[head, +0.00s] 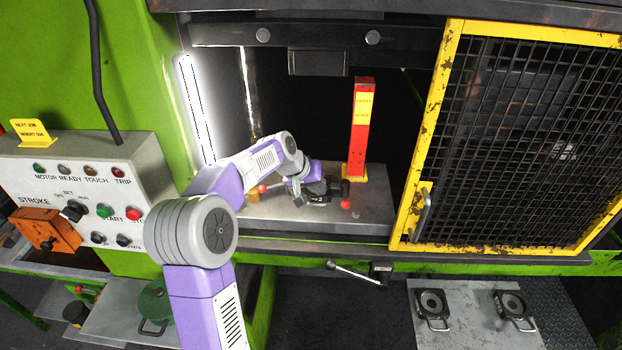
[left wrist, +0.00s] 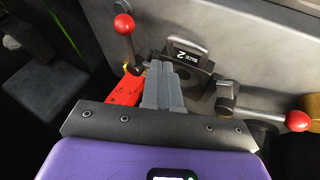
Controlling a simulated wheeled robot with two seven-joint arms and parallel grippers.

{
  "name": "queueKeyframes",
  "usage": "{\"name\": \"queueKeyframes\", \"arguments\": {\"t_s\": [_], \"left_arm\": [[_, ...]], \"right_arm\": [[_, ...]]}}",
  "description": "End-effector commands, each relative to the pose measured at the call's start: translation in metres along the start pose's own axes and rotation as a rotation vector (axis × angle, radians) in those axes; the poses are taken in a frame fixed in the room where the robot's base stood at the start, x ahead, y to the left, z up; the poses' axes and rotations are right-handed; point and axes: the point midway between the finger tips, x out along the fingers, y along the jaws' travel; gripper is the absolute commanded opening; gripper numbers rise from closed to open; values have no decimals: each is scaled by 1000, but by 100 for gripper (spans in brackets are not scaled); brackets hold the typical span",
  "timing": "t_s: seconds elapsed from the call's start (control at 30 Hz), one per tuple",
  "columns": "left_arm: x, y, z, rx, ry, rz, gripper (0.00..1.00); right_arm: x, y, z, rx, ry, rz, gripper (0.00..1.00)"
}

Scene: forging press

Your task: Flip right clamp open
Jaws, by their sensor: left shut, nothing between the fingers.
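My left gripper (head: 301,199) is inside the press, low over the bed beside the die. In the left wrist view its grey fingers (left wrist: 160,70) are together and empty, with the tips close to the die. The dark die (head: 318,198), marked "DIE 2" (left wrist: 187,53), sits on the bed. The right clamp's red knob (head: 346,204) is right of the gripper; in the wrist view, which is turned around, this knob (left wrist: 123,24) is at the upper left on a dark lever. The left clamp's red knob (head: 262,189) is on the other side (left wrist: 299,118). The fingers partly hide the right clamp's base.
A red post (head: 361,125) stands behind the right clamp. A brass-coloured piece (head: 253,197) is by the left clamp. The yellow mesh guard (head: 428,140) is at the right, the control box (head: 75,178) at the left. The front of the bed (head: 300,222) is clear.

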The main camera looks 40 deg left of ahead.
Motion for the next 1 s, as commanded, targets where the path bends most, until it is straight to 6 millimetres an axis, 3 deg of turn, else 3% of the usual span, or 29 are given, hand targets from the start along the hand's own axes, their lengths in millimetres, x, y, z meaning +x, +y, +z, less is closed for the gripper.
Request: {"name": "queueKeyframes", "arguments": {"t_s": [0.1,0.33,1.0], "left_arm": [[25,0,1,0,-4,0,0],[41,27,2,2,-1,1,0],[43,26,4,-28,14,-14,0]], "right_arm": [[-4,-2,0,0,0,0,85],[-13,-5,0,0,0,0,85],[-12,-5,0,0,0,0,85]]}}
